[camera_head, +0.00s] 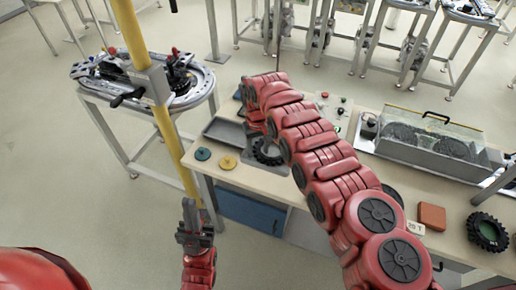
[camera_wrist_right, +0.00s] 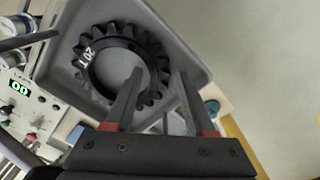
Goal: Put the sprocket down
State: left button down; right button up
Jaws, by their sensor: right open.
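The sprocket (camera_wrist_right: 92,70) is a black toothed ring with white lettering. It lies flat in a grey tray (camera_wrist_right: 190,42) in the right wrist view. In the head view the sprocket (camera_head: 268,153) is partly hidden by my right arm. My right gripper (camera_wrist_right: 160,74) is open, with its fingers apart over the sprocket's near right side. One finger overlaps the ring's hole and the other appears just outside the teeth. Contact cannot be told. My left gripper (camera_head: 190,208) points up beside a yellow post, away from the sprocket; its jaw gap is unclear.
The workbench (camera_head: 232,176) carries a teal disc (camera_head: 203,154), a yellow disc (camera_head: 228,162), an orange block (camera_head: 432,216), another black gear (camera_head: 487,232) and a clear-covered machine (camera_head: 430,140). A control panel (camera_wrist_right: 30,110) sits beside the tray. A stand with a fixture (camera_head: 190,85) is at left.

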jog(key=shift+w, duration=0.1)
jog(key=shift+w, duration=0.1)
jog(key=shift+r+b, duration=0.3)
jog(key=shift+r, duration=0.05)
notch_tip(320, 180, up, 11)
jog(key=b, duration=0.4)
jog(key=shift+b, duration=0.3)
jog(key=shift+r, duration=0.1)
